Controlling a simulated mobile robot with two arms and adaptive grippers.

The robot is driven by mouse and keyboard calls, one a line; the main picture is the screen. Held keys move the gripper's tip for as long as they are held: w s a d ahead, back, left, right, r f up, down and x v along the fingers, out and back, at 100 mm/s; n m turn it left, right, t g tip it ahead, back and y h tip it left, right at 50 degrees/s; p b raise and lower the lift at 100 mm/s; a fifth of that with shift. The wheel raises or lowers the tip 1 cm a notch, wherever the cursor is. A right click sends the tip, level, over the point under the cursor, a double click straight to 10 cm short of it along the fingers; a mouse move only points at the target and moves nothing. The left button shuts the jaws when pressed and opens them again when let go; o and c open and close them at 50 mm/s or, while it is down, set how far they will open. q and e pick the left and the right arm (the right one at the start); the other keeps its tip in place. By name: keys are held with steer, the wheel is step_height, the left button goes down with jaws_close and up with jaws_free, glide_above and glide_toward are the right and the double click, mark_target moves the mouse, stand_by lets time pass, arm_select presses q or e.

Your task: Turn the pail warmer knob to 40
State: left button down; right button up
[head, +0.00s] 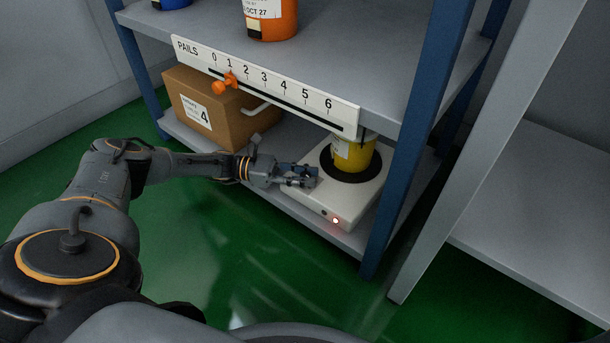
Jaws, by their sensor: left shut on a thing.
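The pail warmer (362,207) is a white box with a dark round plate, on the lower shelf of the blue-framed rack. A yellow pail (353,154) stands upright on the plate, its top hidden by the shelf above. A small red light (336,220) glows on the warmer's front, beside a small dark spot. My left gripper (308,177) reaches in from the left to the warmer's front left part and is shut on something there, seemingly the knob. The fingers hide the knob and any dial marks, so its setting cannot be read. My right gripper is out of view.
A cardboard box (230,125) marked 4 sits left of the warmer. Above it, a white PAILS scale (290,93) with an orange pointer (224,84) near 1 runs along the upper shelf edge. An orange pail (272,20) stands on that shelf. Blue posts (405,150) flank the rack.

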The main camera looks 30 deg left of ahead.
mark_target(306, 175)
arm_select(q)
steer(key=shift+d+r+m+g+h, duration=0.15)
steer(key=shift+m+g+h, duration=0.35)
steer(key=shift+m+g, duration=0.75)
steer(key=shift+g, duration=0.75)
steer(key=c, duration=1.1)
jaws_free()
steer(key=shift+r, duration=4.95)
